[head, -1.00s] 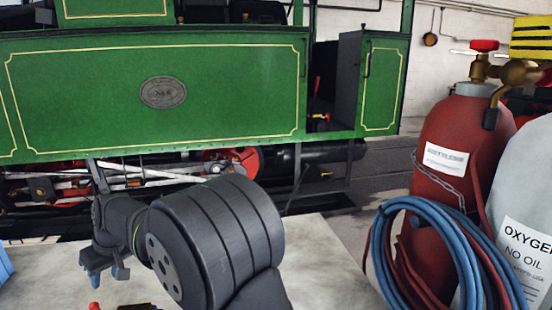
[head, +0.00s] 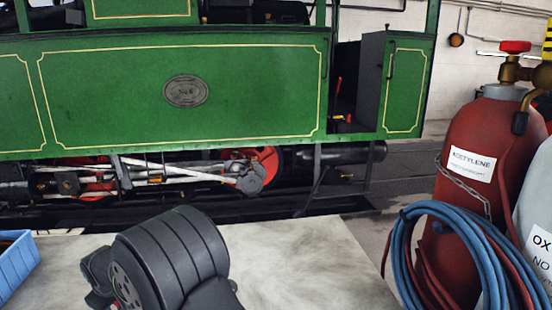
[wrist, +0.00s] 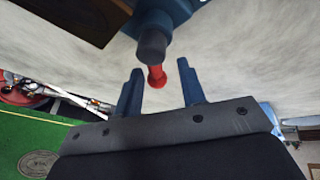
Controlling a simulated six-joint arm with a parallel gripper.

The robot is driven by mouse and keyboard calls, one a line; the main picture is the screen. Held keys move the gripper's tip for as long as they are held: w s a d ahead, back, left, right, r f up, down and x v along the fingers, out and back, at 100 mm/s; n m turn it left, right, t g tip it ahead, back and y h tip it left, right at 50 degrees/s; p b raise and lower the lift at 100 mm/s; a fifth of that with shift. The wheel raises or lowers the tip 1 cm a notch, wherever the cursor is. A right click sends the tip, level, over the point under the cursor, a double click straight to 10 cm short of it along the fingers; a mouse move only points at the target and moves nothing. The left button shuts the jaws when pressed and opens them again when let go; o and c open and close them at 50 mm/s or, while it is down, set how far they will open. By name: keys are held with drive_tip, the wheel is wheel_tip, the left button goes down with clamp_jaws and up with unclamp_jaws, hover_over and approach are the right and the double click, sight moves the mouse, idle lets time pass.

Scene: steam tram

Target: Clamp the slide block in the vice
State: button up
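My gripper (wrist: 160,68) is open in the wrist view, its two blue fingers apart. A red knob (wrist: 157,77) shows between the fingers, with visible gaps on both sides. Just beyond it is a dark round screw end (wrist: 151,45) on a blue body (wrist: 165,18), which looks like the vice, cut off by the top edge. I cannot make out the vice jaws or the slide block. In the head view my arm fills the lower left, and the gripper and vice do not show there.
The pale bench top (head: 300,265) is bare right of my arm. A blue bin (head: 15,265) stands at the left edge. A dark, brown-edged object (wrist: 75,18) lies near the vice. A red acetylene cylinder (head: 480,150) and coiled hoses (head: 415,255) stand right; the green tram (head: 270,100) is behind.

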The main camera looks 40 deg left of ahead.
drive_tip(key=shift+r, duration=0.1)
drive_tip(key=s+d+r+m, duration=0.1)
drive_tip(key=d+r, duration=0.3)
drive_tip(key=r, duration=0.4)
drive_tip(key=s+d+r+m, duration=0.15)
drive_tip(key=d+r, duration=0.25)
drive_tip(key=r, duration=0.4)
drive_tip(key=shift+n+t, duration=0.35)
drive_tip(key=shift+t, duration=0.05)
drive_tip(key=x, duration=1.7)
drive_tip(key=shift+f, duration=0.4)
clamp_jaws()
